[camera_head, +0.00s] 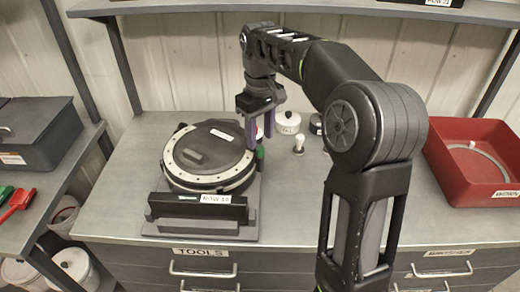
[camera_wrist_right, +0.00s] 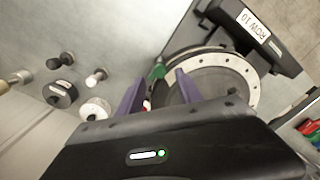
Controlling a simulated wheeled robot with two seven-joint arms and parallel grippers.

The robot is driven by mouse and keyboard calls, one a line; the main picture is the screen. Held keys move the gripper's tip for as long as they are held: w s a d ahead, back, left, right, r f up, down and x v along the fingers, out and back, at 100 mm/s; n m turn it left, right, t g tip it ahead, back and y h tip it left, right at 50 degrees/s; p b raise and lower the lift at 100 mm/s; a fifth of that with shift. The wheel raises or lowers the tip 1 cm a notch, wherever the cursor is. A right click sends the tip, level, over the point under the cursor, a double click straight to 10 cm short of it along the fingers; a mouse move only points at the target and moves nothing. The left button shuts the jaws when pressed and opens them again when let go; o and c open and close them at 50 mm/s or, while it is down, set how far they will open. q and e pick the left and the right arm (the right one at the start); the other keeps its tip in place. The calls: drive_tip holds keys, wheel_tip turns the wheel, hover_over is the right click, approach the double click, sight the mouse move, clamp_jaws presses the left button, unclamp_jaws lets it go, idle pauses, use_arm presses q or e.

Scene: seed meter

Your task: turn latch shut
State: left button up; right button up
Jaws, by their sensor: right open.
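The round seed meter (camera_head: 208,158) has a dark lid and a pale, dotted rim, and lies flat on a dark stand (camera_head: 200,222). At its right side is a small green part (camera_head: 259,152), which seems to be the latch, with a red part (camera_head: 259,133) beside it. My right gripper (camera_head: 260,130) has purple fingers, open and pointing down over that side. In the right wrist view the green part (camera_wrist_right: 157,71) shows between the fingertips (camera_wrist_right: 159,77), with the red part partly hidden by a finger. I cannot tell whether they touch. My left gripper is out of view.
A white knob-like part (camera_head: 288,122) and a small pale-topped peg (camera_head: 299,144) stand right of the meter. A red bin (camera_head: 476,160) is at the bench's right. A grey case (camera_head: 38,133) and red tool (camera_head: 17,202) lie on the left bench. The front right bench top is clear.

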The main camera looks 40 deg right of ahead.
sight(260, 148)
drive_tip(key=shift+f, duration=1.9)
clamp_jaws()
